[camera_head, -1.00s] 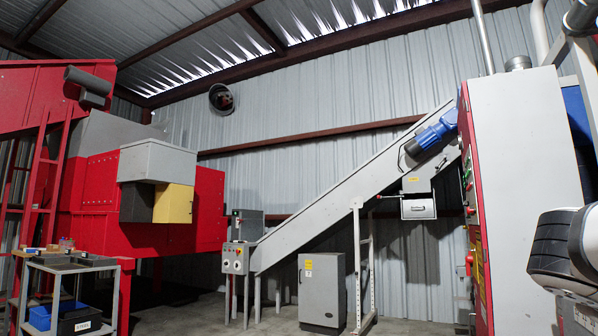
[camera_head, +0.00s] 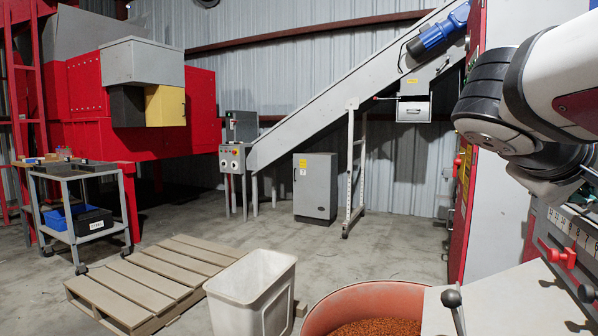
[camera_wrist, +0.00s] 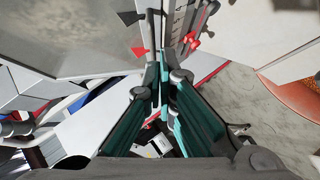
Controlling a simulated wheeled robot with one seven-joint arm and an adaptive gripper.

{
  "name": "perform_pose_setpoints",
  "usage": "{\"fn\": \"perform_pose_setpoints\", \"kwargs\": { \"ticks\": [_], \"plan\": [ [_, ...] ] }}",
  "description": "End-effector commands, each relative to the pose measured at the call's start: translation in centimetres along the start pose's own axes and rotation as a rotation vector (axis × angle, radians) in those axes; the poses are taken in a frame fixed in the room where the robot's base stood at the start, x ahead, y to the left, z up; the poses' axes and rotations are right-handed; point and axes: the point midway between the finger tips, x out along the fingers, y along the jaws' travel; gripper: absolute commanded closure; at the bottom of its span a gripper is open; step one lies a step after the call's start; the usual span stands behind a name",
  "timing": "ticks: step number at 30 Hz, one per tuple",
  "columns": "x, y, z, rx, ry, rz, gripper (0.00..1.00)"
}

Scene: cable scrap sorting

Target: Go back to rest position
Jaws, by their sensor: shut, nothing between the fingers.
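My gripper (camera_wrist: 163,78) shows in the wrist view. Its two dark fingers with green sides meet at the tips, and nothing is between them. It points toward a grey surface and the edge of a machine with red parts, and I cannot tell the distance. In the head view my arm is folded at the upper right, in front of the tall grey and red cabinet (camera_head: 500,215). My fingertips are not visible in that view.
An orange tub (camera_head: 318,318) of copper-coloured granules and a white bin (camera_head: 245,300) stand in front. A wooden pallet (camera_head: 150,280) lies behind them. A grey cart (camera_head: 107,229) with bins is at left.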

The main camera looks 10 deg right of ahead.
Motion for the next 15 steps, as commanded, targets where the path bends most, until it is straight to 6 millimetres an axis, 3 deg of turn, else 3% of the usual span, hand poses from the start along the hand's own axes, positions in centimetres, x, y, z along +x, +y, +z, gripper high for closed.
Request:
{"fn": "perform_pose_setpoints", "kwargs": {
  "ticks": [3, 8, 11, 15],
  "plan": [
    [-1.5, 0.0, -0.1, 0.001, 0.001, 0.0, 1.0],
    [-2.4, -0.7, 0.5, 0.0, -0.01, -0.018, 1.0],
    [-2.7, -2.7, 2.5, -0.001, -0.047, -0.09, 1.0],
    [-3.9, -8.5, 8.0, -0.015, -0.148, -0.304, 1.0]
  ]
}}
